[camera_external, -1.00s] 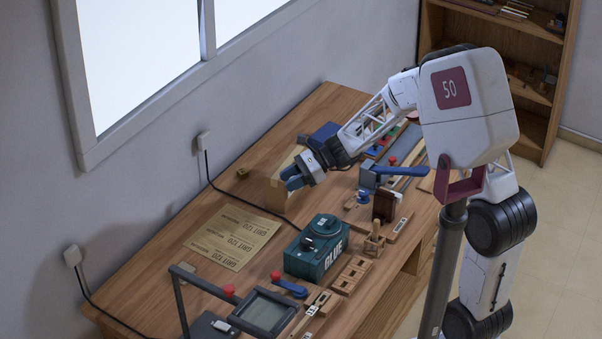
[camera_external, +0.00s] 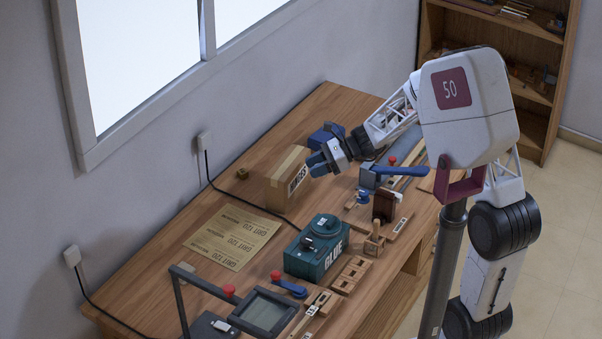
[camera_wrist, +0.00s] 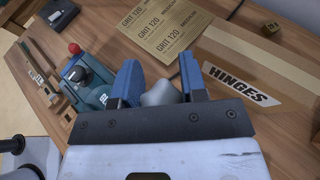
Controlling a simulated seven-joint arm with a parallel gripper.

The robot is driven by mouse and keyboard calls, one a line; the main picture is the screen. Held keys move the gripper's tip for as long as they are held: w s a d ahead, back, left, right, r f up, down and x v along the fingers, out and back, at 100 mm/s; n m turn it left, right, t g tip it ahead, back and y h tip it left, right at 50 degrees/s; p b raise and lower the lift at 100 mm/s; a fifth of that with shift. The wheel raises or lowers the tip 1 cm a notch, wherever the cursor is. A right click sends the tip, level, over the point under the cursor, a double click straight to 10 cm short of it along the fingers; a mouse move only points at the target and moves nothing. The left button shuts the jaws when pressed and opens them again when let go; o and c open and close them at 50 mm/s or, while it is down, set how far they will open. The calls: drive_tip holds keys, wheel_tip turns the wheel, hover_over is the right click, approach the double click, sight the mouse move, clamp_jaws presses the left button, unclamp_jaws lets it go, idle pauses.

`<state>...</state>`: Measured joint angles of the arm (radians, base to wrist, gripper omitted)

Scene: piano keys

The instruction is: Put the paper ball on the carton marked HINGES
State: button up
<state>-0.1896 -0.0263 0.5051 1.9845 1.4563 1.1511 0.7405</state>
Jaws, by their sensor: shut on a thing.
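The carton marked HINGES (camera_external: 280,184) stands on the bench by the window, with its label on the side facing right. It also shows in the wrist view (camera_wrist: 285,77) at the right, label towards me. My gripper (camera_external: 316,165) is just right of the carton's upper part in the external view. In the wrist view my blue fingers (camera_wrist: 160,85) are shut on the grey-white paper ball (camera_wrist: 160,95). The ball is hidden in the external view. I cannot tell its exact height over the bench.
A blue-handled device (camera_external: 390,172) is right of my gripper. A dark blue box (camera_external: 326,136) is behind.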

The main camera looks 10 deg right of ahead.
hover_over(283, 163)
drive_tip(key=shift+w+f, duration=0.15)
drive_tip(key=shift+f, duration=0.6)
idle(0.3)
drive_tip(key=shift+f, duration=1.75)
drive_tip(key=shift+f, duration=0.1)
drive_tip(key=o, duration=0.9)
